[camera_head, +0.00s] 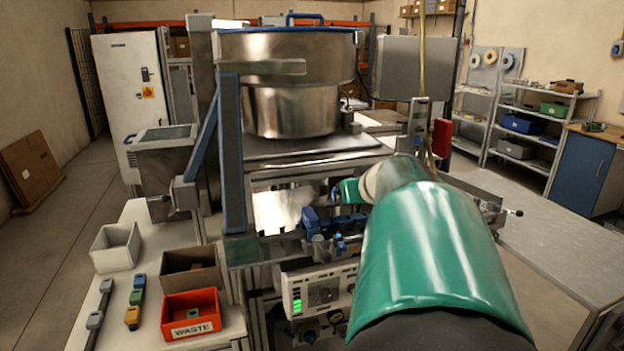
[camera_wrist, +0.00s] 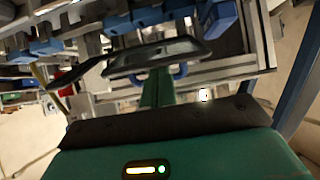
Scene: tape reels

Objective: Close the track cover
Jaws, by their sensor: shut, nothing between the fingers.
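What looks like the track cover is a dark-rimmed flat panel (camera_wrist: 152,57), seen tilted in the wrist view just beyond my fingers. A blue loop (camera_wrist: 181,72), perhaps its handle, shows at its near edge. My gripper (camera_wrist: 158,82) is shut and empty, its green fingers pointing at the panel and close to the loop; I cannot tell whether they touch. In the head view my green-sleeved arm reaches to the track area, where blue blocks (camera_head: 325,221) sit below the bowl. My arm hides part of the track there, and I cannot make out the cover's position.
A large steel bowl (camera_head: 290,85) stands above the track. A blue upright post (camera_head: 231,150) rises left of it. A control panel (camera_head: 322,288) is below. A red waste bin (camera_head: 191,314) and a grey bin (camera_head: 115,248) are on the left table. More blue blocks (camera_wrist: 218,20) line the track.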

